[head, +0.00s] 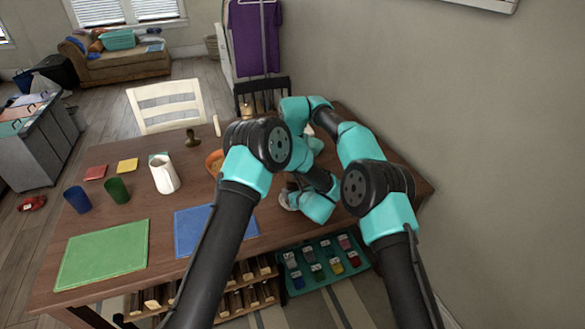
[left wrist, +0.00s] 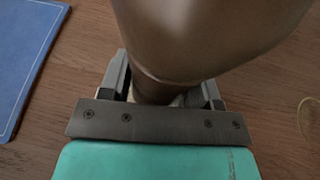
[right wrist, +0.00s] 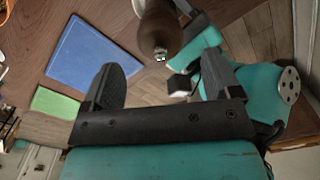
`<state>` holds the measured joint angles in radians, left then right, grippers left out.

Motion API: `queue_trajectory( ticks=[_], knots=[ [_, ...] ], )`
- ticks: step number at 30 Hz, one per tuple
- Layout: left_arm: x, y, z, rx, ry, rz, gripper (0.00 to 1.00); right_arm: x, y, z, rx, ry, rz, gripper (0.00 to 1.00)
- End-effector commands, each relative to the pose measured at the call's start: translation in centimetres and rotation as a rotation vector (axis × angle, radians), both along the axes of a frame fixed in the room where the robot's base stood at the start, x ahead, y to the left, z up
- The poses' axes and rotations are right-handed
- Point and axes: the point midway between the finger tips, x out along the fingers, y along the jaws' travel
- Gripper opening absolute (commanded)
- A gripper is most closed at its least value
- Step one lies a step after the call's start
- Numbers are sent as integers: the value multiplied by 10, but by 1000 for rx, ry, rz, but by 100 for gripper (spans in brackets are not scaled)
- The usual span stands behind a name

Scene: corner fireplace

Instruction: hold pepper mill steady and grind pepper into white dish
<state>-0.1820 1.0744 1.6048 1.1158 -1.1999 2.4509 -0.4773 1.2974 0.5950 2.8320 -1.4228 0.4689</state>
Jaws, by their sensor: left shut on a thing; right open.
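The brown pepper mill (left wrist: 205,35) fills the top of the left wrist view. My left gripper (left wrist: 163,88) is shut on it, one finger on each side. In the right wrist view, the mill (right wrist: 159,28) shows its rounded top with a small metal knob. My right gripper (right wrist: 162,72) is open and empty, its fingers apart just short of the mill and not touching it. In the head view, my left gripper (head: 289,196) is low over the table's right part, and my arms hide the mill. A small pale patch there may be the white dish; I cannot tell.
A blue mat (head: 200,230) lies left of the mill, a green mat (head: 104,254) farther left. A white jug (head: 164,174), blue cup (head: 77,199), green cup (head: 117,190) and orange bowl (head: 214,163) stand behind. The wall (head: 480,150) is close on the right.

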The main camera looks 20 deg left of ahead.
Motion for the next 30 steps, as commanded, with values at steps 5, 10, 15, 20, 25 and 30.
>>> queue_trajectory(
  ticks=[5,10,15,20,25,30],
  knots=[
    [0,0,0,0,0,0,23,0,1,35,2,-3,0,83],
    [0,0,0,0,0,0,23,1,0,57,1,-2,-1,83],
    [0,0,0,0,0,0,23,0,0,67,1,-1,0,83],
    [0,0,0,0,0,0,23,0,0,68,0,1,0,83],
    [0,0,0,0,0,0,23,0,0,68,0,0,0,83],
    [0,0,0,0,0,0,23,0,0,68,0,0,34,83]
  ],
)
